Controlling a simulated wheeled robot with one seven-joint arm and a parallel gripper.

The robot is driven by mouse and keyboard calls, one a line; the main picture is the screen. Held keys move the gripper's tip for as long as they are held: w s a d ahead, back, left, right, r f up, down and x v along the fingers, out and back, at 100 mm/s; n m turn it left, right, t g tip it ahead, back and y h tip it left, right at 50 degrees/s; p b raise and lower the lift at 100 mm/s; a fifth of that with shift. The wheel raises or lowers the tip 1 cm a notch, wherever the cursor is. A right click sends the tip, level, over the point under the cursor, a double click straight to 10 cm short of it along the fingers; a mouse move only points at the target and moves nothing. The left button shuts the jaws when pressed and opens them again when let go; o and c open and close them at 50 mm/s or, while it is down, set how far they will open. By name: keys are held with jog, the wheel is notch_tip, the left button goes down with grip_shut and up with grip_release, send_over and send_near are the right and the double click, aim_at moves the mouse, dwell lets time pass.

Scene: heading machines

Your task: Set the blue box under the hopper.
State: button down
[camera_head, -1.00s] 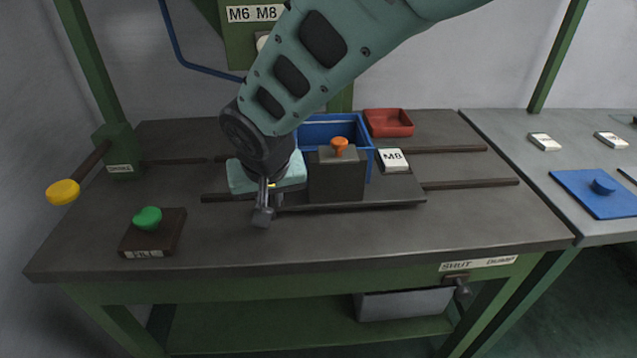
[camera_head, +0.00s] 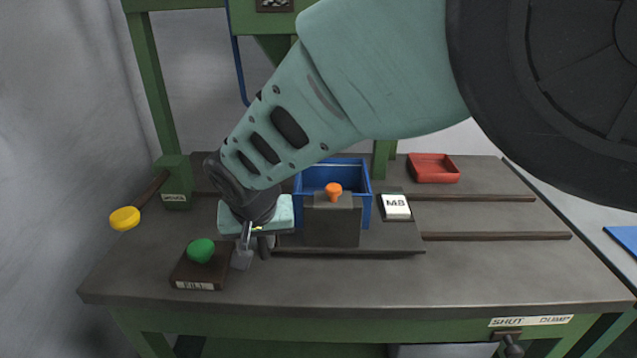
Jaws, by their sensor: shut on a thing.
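The open blue box (camera_head: 350,168) stands on a dark sliding carriage (camera_head: 385,240), behind a dark block (camera_head: 331,225) with an orange knob (camera_head: 333,190). The carriage lies across the bench rails. My gripper (camera_head: 251,248) is low at the carriage's left end, shut on the carriage's end grip, which is mostly hidden by the fingers and wrist. The green hopper (camera_head: 274,45) shows only in part at the top, up and left of the box; my arm covers its right side. The box is to the right of the visible hopper part.
A green knob on a block labelled FILL (camera_head: 200,252) is close left of my gripper. A yellow-knobbed lever (camera_head: 125,218) sticks out at the left. An M8 tile (camera_head: 396,207) lies on the carriage's right. A red tray (camera_head: 433,168) stands behind. The rails (camera_head: 500,236) are clear at right.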

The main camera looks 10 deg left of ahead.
jog(key=shift+s+a+r, duration=0.1)
jog(key=shift+a, duration=0.2)
jog(key=c, duration=1.4)
grip_release()
jog(key=shift+a, duration=0.1)
jog(key=shift+r, duration=0.25)
jog(key=b+v, duration=0.1)
jog(key=v, duration=1.6)
jog(key=shift+f, duration=0.15)
